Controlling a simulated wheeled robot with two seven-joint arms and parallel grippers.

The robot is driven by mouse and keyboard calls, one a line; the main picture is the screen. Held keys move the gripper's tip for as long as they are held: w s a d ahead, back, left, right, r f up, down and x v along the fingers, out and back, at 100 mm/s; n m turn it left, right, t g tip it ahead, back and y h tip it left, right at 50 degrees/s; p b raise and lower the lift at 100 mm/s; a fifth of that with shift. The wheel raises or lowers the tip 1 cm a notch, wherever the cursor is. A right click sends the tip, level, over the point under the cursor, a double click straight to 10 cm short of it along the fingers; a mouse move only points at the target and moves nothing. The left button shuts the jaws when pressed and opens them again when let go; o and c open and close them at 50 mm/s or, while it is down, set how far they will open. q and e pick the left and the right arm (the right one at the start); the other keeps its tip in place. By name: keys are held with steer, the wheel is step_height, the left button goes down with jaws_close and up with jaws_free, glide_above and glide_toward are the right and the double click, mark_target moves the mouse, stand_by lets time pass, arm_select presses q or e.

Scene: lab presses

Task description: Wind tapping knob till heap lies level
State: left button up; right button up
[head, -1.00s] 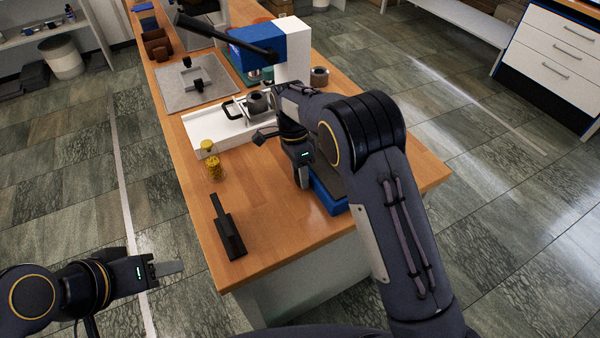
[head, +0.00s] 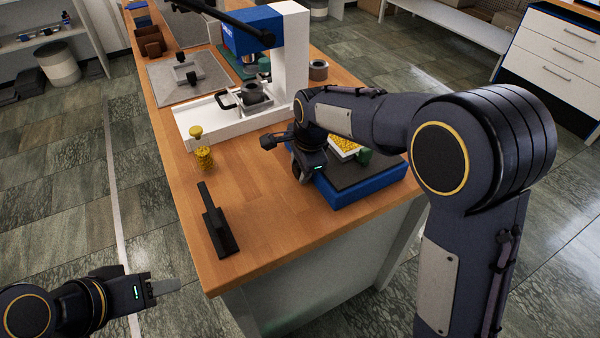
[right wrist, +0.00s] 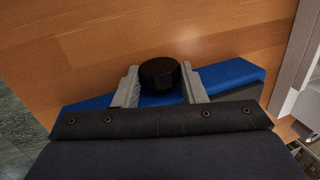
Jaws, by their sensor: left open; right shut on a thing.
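The black round tapping knob (right wrist: 160,72) shows in the right wrist view beside the blue edge of the device (right wrist: 228,75). My right gripper (right wrist: 160,88) has one grey finger on each side of the knob and is shut on it. In the head view the right gripper (head: 298,172) is at the left side of the blue device (head: 350,197), and the knob is hidden there. A heap of yellow grains (head: 345,144) lies in a white holder on the device, partly covered by my arm; its levelness cannot be told. My left gripper (head: 165,287) is open and empty, left of the table.
A black tool (head: 219,228) lies on the wooden table (head: 262,245) near its front. A white-and-blue press (head: 290,55) stands behind. A dark green piece (head: 364,157) sits beside the heap.

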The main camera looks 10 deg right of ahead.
steer(key=shift+t, duration=0.3)
steer(key=o, duration=1)
steer(key=shift+r, duration=0.1)
steer(key=v, duration=0.7)
steer(key=shift+s+d+r, duration=0.15)
steer(key=shift+s+r, duration=0.05)
steer(key=shift+r, duration=0.05)
